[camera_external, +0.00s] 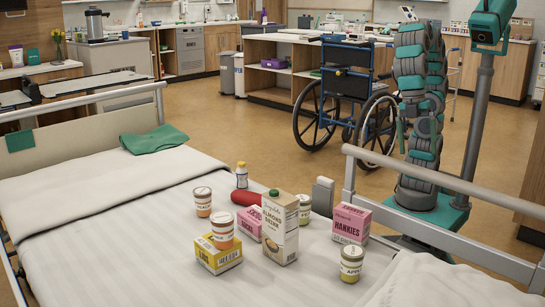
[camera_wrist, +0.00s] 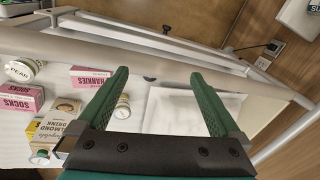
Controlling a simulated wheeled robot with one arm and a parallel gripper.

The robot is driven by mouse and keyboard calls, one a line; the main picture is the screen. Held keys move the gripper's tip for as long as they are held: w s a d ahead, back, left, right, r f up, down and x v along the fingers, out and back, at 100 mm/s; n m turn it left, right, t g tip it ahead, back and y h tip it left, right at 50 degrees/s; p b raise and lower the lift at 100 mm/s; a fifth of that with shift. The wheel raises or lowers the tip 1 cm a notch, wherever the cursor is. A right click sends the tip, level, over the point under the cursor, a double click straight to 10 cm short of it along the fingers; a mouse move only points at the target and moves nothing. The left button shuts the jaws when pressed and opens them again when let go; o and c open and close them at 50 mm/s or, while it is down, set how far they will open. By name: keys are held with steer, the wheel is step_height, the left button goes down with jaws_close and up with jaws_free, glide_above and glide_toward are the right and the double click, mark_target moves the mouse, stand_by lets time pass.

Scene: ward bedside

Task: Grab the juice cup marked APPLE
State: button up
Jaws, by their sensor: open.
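The juice cup that appears marked APPLE (camera_external: 352,266) stands upright on the bed near the front right, just in front of the pink HANKIES box (camera_external: 350,223). In the wrist view what looks like the same cup (camera_wrist: 123,107) shows beside the inner side of the left finger, which partly hides it; its label is not readable there. My gripper (camera_wrist: 160,73) is open and empty, its green fingers spread wide over the bed.
Other cups stand nearby: one at the left (camera_external: 203,202), one on a yellow box (camera_external: 221,255), and one marked PEAR (camera_wrist: 21,70). An almond drink carton (camera_external: 280,230) and pink SOCKS box (camera_wrist: 22,97) stand left. White folded cloth (camera_external: 425,282) lies right. A bed rail (camera_external: 440,217) runs along the edge.

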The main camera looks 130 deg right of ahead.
steer(key=w+f+b, duration=0.2)
steer(key=w+f, duration=0.2)
steer(key=w, duration=0.8)
steer(key=m+h+b, duration=0.1)
steer(key=h+b, duration=0.2)
steer(key=b, duration=0.1)
glide_toward(353, 253)
steer(key=f, duration=0.3)
steer(key=s+d+f, duration=0.1)
steer(key=f, duration=0.1)
steer(key=shift+s+f, duration=0.1)
steer(key=shift+f, duration=0.6)
step_height(353, 253, down, 7)
steer(key=shift+f, duration=0.15)
steer(key=c, duration=1.4)
